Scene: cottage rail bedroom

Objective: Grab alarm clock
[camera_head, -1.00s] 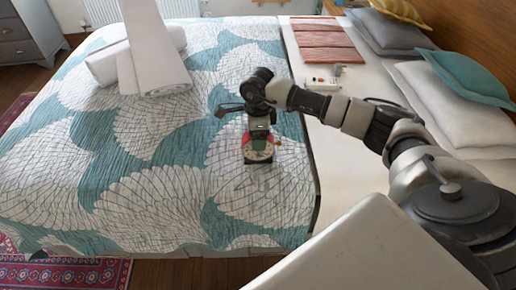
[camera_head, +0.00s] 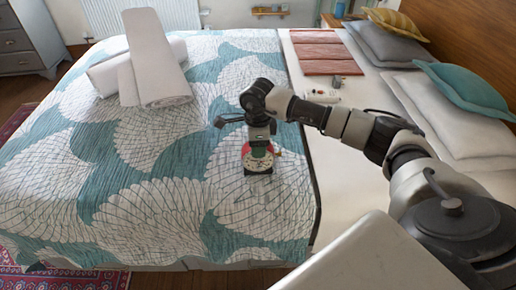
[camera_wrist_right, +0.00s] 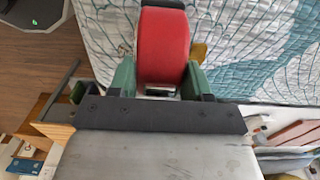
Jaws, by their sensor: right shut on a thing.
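The alarm clock (camera_head: 257,162) has a pale face and a red body, and it is at the middle right of the bed in the head view. In the right wrist view the red alarm clock body (camera_wrist_right: 163,45) sits between the two green fingers. My right gripper (camera_head: 258,146) points down over the clock and is shut on it. It also shows in the right wrist view (camera_wrist_right: 162,75). I cannot tell whether the clock touches the quilt. My left gripper is not in view.
The bed has a teal and white quilt (camera_head: 160,205). Rolled white towels (camera_head: 150,60) lie at its far left. Folded reddish cloths (camera_head: 323,52) and small white items (camera_head: 320,95) lie on the white sheet. Pillows (camera_head: 440,110) line the right side.

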